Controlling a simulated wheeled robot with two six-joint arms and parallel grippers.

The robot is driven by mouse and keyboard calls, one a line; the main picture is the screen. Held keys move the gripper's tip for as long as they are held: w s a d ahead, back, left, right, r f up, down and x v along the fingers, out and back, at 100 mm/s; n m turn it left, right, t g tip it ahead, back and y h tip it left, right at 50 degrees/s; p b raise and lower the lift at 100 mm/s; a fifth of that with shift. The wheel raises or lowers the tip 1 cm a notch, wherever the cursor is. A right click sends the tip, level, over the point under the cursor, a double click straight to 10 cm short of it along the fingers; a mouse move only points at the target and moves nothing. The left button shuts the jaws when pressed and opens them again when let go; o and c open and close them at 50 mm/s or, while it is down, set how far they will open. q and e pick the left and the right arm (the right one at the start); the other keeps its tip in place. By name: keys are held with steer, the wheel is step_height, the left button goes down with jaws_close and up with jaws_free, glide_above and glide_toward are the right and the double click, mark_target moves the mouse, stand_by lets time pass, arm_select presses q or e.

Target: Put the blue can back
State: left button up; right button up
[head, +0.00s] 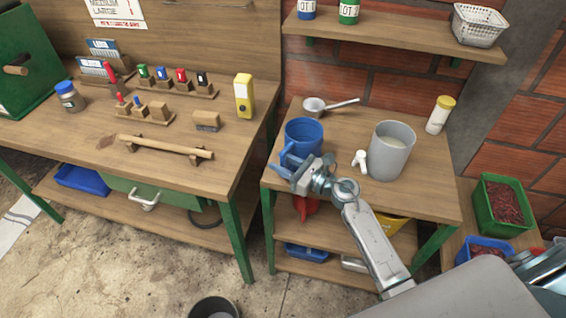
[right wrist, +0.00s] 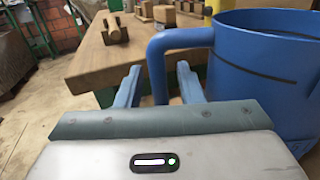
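A blue can (head: 304,135) with a side handle stands upright on the small wooden table in the head view. In the right wrist view the blue can (right wrist: 268,70) fills the right side, with its handle (right wrist: 157,70) reaching to the left and down. My right gripper (head: 285,162) is at the near left side of the can. In the right wrist view its two fingers (right wrist: 158,88) are apart, with the handle between them and gaps visible on both sides. The lower end of the handle is hidden behind the gripper body. My left gripper is not in view.
A grey jug (head: 392,152) with a white tap stands right of the can. A metal scoop (head: 315,105) lies behind it, and a yellow-lidded jar (head: 440,115) stands at the back right.

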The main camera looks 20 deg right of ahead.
steer(key=shift+r, duration=0.2)
steer(key=shift+s+d+f, duration=0.2)
steer(key=shift+s, duration=0.05)
steer(key=b+v, duration=0.4)
steer(key=v, duration=0.7)
steer(key=shift+s, duration=0.2)
steer(key=shift+d+r, duration=0.1)
steer(key=shift+d, duration=0.05)
